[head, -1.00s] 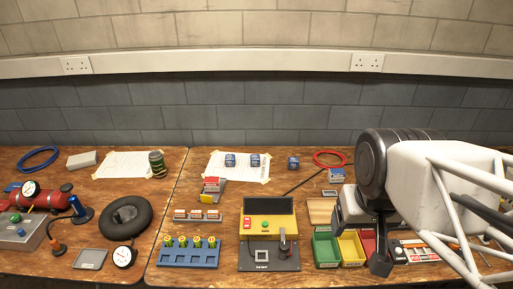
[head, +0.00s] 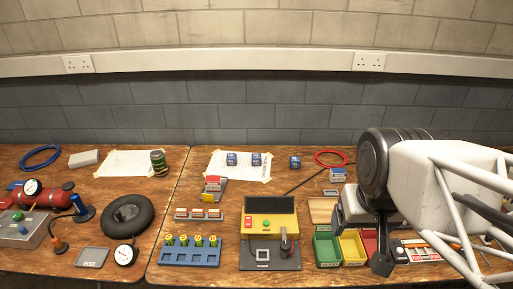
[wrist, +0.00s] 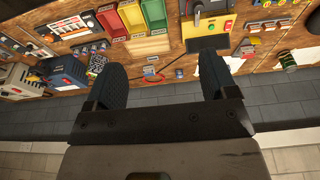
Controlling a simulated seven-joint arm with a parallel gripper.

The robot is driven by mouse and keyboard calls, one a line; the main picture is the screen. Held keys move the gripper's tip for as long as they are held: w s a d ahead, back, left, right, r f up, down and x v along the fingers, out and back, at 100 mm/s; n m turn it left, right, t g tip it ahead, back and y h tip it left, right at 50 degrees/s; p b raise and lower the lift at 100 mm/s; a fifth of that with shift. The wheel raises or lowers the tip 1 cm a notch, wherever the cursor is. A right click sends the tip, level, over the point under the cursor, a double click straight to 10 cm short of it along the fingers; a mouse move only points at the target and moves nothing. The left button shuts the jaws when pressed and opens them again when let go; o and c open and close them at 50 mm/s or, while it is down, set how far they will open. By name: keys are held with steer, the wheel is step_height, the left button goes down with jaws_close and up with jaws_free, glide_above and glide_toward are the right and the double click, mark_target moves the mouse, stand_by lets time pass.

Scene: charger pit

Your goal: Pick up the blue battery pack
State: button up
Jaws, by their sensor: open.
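Three small blue blocks that look like battery packs stand at the back of the bench in the head view. One blue pack (head: 231,159) and a second blue pack (head: 256,159) are on a white sheet. A third blue pack (head: 295,162) stands on bare wood near the red cable; it also shows in the wrist view (wrist: 179,73) between my fingers in the picture, well beyond them. My gripper (wrist: 163,76) is open and empty, raised above the bench. In the head view it is to the right of the packs, apart from them.
A red cable ring (head: 331,158) lies right of the third pack. A yellow-topped charger (head: 270,226) stands at front centre, with green (head: 327,248) and yellow bins (head: 351,248) to its right. A blue rack (head: 190,256) holds cells. A tiled wall closes the back.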

steer(key=w+a+f+m+g+y, duration=0.1)
steer(key=w+a+m+y, duration=0.15)
steer(key=w, duration=0.95)
steer(key=w+a+f+m+g+y, duration=0.1)
steer(key=w+a+m+y, duration=0.15)
steer(key=w, duration=0.95)
steer(key=w+a+f+m+g+y, duration=0.1)
steer(key=w+a+m+g+y, duration=0.15)
steer(key=w, duration=1.05)
steer(key=w+f+m+y, duration=0.1)
steer(key=w+f+m, duration=0.1)
steer(key=w+f, duration=0.45)
steer(key=w+f+m+y, duration=0.1)
steer(key=w+f+m, duration=0.25)
steer(key=w, duration=0.55)
steer(key=m+t+y, duration=0.2)
steer(key=m+y, duration=0.2)
glide_toward(256, 159)
steer(key=shift+w+d+f+g, duration=0.1)
steer(key=shift+w+d+g, duration=0.15)
steer(key=shift+w+d, duration=0.9)
steer(key=shift+w+a, duration=0.1)
steer(key=shift+a, duration=0.05)
steer(key=shift+a, duration=0.15)
steer(key=shift+x, duration=3.25)
